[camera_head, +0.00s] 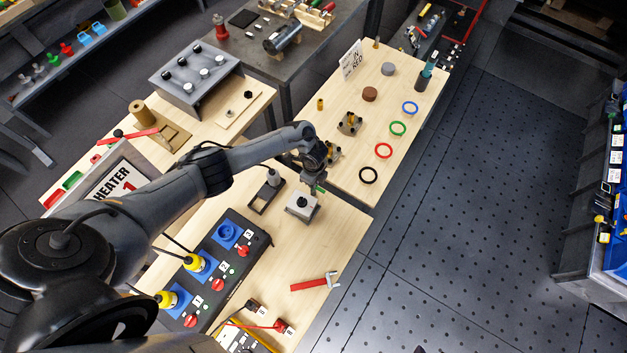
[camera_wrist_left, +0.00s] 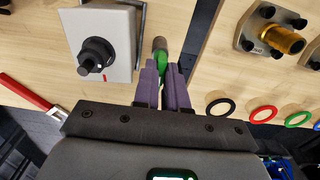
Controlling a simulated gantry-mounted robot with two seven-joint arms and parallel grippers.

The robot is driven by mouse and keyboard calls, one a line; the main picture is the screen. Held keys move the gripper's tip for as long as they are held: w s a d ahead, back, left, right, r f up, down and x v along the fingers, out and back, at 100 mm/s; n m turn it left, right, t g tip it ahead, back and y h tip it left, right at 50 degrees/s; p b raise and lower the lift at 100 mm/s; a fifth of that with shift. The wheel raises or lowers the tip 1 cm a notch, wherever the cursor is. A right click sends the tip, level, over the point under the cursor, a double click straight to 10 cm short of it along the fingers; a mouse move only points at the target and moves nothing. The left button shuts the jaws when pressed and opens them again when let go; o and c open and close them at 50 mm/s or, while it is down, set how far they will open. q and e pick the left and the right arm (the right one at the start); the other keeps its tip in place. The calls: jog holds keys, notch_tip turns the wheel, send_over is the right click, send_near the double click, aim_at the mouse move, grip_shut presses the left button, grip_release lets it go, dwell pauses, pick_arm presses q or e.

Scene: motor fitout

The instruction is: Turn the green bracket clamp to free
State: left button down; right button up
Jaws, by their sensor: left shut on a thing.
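The green bracket clamp (camera_wrist_left: 165,64) shows in the left wrist view as a small green piece beside a short grey post (camera_wrist_left: 159,45). In the head view a bit of green (camera_head: 320,188) shows at the right edge of a white box. My left gripper (camera_wrist_left: 166,72) has its two purple fingers pointing at the clamp and shut on it; the fingertips hide part of it. In the head view my left gripper (camera_head: 318,184) hangs just above that bench edge. The clamp's turn angle is hard to tell. My right gripper is not in view.
The white box (camera_head: 302,206) with a black knob (camera_wrist_left: 96,54) stands close beside the clamp. A red-handled wrench (camera_head: 315,284) lies nearer. A switch panel (camera_head: 225,262) is left. A second bench holds coloured rings (camera_head: 384,151) and flanged brass fittings (camera_wrist_left: 280,40).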

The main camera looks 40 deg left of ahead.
pick_arm(q)
jog(key=c, duration=1.2)
grip_release()
jog(key=shift+r, duration=0.1)
jog(key=shift+r+p, duration=0.65)
jog(key=shift+r, duration=4.7)
